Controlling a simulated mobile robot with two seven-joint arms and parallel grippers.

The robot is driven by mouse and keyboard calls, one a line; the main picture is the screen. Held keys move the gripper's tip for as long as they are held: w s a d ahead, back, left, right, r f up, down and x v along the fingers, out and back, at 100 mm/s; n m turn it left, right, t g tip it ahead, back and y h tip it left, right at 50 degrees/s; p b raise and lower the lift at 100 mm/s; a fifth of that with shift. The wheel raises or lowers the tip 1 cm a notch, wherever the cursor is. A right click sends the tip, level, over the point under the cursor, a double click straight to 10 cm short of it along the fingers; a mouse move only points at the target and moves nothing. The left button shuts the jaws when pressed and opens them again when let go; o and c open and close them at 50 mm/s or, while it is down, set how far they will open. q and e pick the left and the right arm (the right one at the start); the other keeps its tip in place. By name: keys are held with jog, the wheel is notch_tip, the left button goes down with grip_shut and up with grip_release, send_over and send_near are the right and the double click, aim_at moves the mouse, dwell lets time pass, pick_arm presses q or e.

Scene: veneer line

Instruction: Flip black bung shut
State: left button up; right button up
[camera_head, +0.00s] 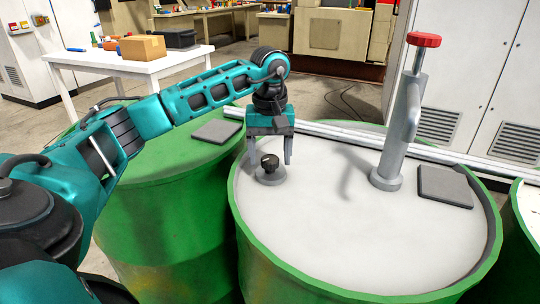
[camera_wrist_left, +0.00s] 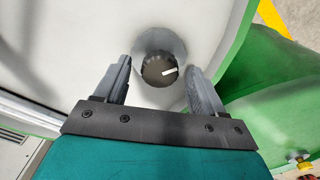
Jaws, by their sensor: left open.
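The black bung (camera_head: 270,162) sits on a round grey base on the white top of a green drum (camera_head: 350,240). In the left wrist view the black bung (camera_wrist_left: 159,69) shows from above as a round knob with a white mark pointing right. My left gripper (camera_head: 271,160) is open above and just behind the bung, fingers pointing down. In the left wrist view its fingers (camera_wrist_left: 160,88) stand on either side of the bung, with gaps on both sides. My right gripper is not in view.
A grey pump with a red knob (camera_head: 424,40) stands on the same drum, right of the bung. A dark flat pad (camera_head: 445,187) lies beside it. Another green drum (camera_head: 165,190) stands at left, and a metal rail (camera_head: 330,133) runs behind the drum top.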

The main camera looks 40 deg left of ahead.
pick_arm(q)
jog(key=shift+f, duration=0.1)
jog(key=shift+c, duration=0.3)
jog(key=c, duration=1)
